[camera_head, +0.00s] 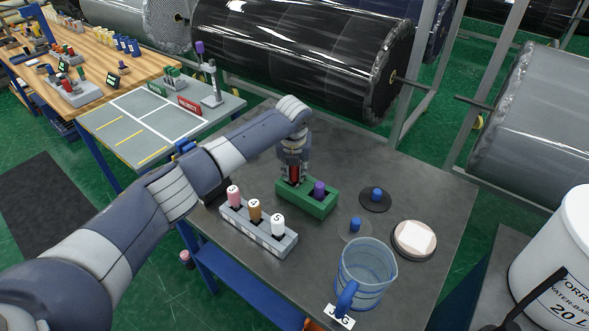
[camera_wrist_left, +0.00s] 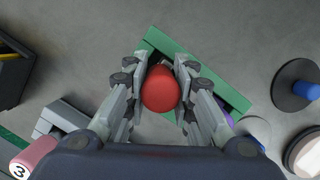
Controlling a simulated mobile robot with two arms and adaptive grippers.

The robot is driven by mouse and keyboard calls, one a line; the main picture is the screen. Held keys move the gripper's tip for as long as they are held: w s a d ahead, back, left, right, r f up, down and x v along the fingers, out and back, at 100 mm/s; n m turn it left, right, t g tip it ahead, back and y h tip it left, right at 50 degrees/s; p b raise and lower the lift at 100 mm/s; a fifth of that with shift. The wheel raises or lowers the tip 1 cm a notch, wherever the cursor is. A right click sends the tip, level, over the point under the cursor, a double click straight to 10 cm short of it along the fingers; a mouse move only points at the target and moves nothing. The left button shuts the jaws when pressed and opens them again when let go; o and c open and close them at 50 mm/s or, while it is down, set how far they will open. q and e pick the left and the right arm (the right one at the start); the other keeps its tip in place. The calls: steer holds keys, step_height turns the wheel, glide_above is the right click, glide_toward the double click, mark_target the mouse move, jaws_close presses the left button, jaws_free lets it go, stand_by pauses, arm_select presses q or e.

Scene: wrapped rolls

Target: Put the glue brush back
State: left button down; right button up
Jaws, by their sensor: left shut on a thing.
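My left gripper (camera_head: 293,176) is shut on a red, round-topped handle (camera_wrist_left: 161,88), which may be the glue brush. The handle also shows as a red strip between the fingers in the head view (camera_head: 294,173). It is at the left end of a green block (camera_head: 318,209); I cannot tell whether its lower end sits in the block or just above it. A purple handle (camera_head: 319,188) stands in the block's other end. In the left wrist view the green block (camera_wrist_left: 230,95) passes behind the fingers. My right gripper is not in view.
A grey rack (camera_head: 262,240) with pink, brown and white numbered handles stands front left. The grey tabletop (camera_head: 410,175) is bare behind these.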

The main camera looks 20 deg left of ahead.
arm_select(q)
steer(key=c, duration=1.3)
jaws_free()
steer(key=shift+f, duration=0.1)
steer(key=shift+c, duration=0.2)
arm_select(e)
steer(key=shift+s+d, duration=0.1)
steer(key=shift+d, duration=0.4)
arm_select(q)
steer(key=b+v, duration=0.2)
steer(key=v, duration=1)
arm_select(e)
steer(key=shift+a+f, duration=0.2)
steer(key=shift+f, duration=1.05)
